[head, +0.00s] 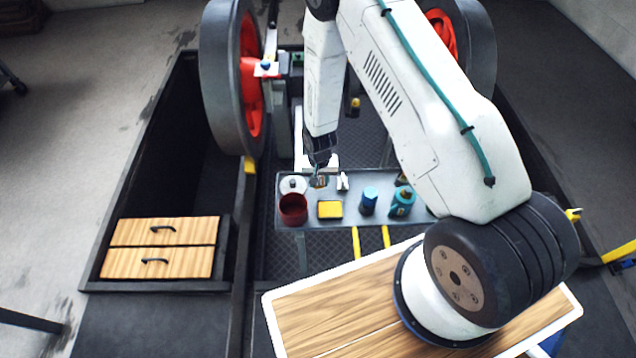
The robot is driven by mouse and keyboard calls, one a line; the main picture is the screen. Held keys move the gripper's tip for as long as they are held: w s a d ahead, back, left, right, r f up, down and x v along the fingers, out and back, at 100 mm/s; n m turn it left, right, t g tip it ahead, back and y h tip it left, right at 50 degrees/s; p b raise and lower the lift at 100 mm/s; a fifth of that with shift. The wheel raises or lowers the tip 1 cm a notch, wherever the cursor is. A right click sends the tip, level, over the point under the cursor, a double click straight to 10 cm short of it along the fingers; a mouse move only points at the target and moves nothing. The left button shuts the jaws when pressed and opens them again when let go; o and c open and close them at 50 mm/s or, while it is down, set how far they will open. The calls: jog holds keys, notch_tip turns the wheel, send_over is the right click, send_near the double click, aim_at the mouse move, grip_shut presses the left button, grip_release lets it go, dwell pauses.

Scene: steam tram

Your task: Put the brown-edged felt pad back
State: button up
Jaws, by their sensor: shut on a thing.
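My gripper (320,172) points down over the back edge of the grey bench (346,183). It is shut on a small dark thing with a brown edge, the felt pad (319,182). The pad is very small in this view and partly hidden by the fingers. I cannot tell whether it touches the bench or hangs just above it. A white round tin (292,185) stands just left of the gripper and a small white piece (343,182) stands just right of it.
On the bench are a dark red pot (293,209), a yellow block (330,209), a blue can (369,200) and a teal bottle (402,201). Large black wheels (222,80) rise behind. Wooden drawers (162,231) are at left. My arm hides the bench's right part.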

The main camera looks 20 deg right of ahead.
jog(key=shift+w, duration=0.65)
jog(key=shift+f, duration=1.8)
jog(key=shift+f, duration=0.1)
jog(key=o, duration=0.9)
